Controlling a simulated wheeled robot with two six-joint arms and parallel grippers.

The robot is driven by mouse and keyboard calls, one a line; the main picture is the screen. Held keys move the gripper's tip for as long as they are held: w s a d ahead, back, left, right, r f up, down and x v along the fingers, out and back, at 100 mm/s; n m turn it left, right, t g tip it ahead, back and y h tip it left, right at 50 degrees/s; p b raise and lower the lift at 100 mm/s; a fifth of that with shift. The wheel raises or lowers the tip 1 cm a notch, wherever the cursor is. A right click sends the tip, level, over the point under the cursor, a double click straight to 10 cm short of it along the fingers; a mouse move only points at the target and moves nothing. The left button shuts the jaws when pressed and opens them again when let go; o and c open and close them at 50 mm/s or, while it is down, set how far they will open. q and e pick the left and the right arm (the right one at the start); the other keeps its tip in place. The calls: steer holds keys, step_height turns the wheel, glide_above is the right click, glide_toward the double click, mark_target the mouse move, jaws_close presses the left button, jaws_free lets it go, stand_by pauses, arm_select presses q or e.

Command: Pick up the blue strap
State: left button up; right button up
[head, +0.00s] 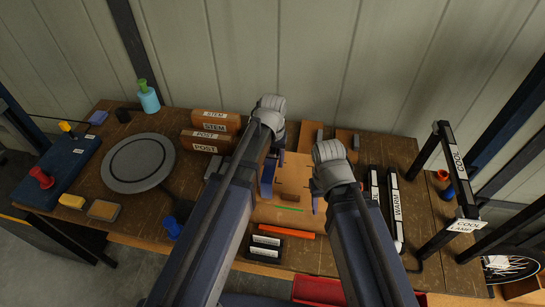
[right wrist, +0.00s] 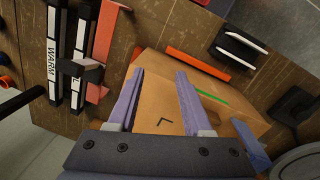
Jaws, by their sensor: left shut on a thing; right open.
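I cannot pick out the blue strap with certainty. A blue piece (head: 267,181) hangs at my left gripper (head: 272,170); I cannot tell whether it is strap or finger. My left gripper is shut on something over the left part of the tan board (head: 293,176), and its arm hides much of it. A blue piece (right wrist: 250,145) also shows at the right wrist view's lower right. My right gripper (head: 338,200) is over the board's right part. In the right wrist view it (right wrist: 160,72) is open, with nothing seen between its fingers.
An orange bar (head: 286,235) and dark labelled blocks (head: 265,247) lie in front. Stem and post boxes (head: 215,121) and a grey round plate (head: 139,163) are left. Labelled bars (head: 396,206) and a black frame (head: 462,182) are right. The wall is close behind.

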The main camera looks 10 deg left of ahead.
arm_select(q)
jaws_close()
step_height(320, 180, up, 10)
steer(key=p, duration=1)
